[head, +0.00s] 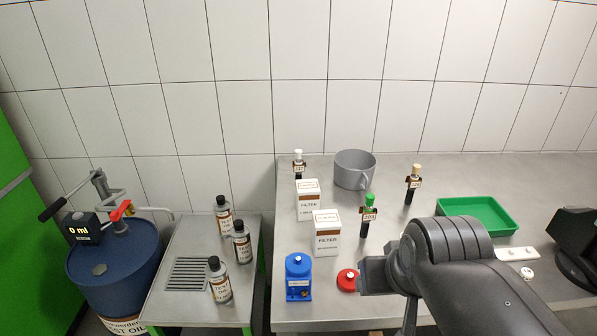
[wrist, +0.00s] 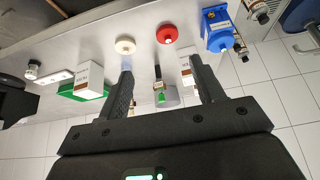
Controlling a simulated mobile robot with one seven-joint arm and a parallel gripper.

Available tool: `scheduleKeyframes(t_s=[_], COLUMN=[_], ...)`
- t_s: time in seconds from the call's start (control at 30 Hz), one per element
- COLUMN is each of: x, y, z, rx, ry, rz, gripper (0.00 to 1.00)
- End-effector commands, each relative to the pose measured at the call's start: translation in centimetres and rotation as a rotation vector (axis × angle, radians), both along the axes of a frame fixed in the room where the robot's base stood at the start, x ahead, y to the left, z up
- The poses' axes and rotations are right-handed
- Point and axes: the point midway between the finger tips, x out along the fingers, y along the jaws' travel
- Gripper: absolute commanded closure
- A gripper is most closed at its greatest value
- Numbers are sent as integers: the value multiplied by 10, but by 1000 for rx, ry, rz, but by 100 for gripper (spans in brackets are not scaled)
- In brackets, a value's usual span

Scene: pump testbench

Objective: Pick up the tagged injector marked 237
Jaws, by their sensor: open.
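Three tagged injectors stand upright on the steel bench in the head view. One with a white cap (head: 298,164) is at the back left, partly hidden by a filter box; its tag is too small to read surely. A green-capped one (head: 364,226) has a tag that looks like 203. A tan-capped one (head: 408,196) stands further right; its number is unclear. My gripper (wrist: 161,68) is open and empty in the wrist view, with a small injector-like item (wrist: 158,86) visible beyond and between the fingers. In the head view my arm hides the gripper's fingers.
Filter boxes (head: 328,240) stand left of the green-capped injector. A grey jug (head: 354,170) is behind it, and a green tray (head: 478,202) is at right. A blue device (head: 298,280) and a red round part (head: 347,280) are at the front. Bottles (head: 220,285) stand on a side table.

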Motion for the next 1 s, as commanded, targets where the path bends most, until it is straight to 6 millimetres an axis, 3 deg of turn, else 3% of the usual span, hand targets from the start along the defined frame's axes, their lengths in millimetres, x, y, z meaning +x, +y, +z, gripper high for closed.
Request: scheduleKeyframes(t_s=[0.17, 0.37, 0.7, 1.0], x=[3, 41, 158, 268], y=[0, 5, 22, 43], z=[3, 28, 76, 87], rx=[0, -9, -29, -37], ry=[0, 12, 37, 57], rz=[2, 30, 114, 189], gripper=[38, 38, 38, 38])
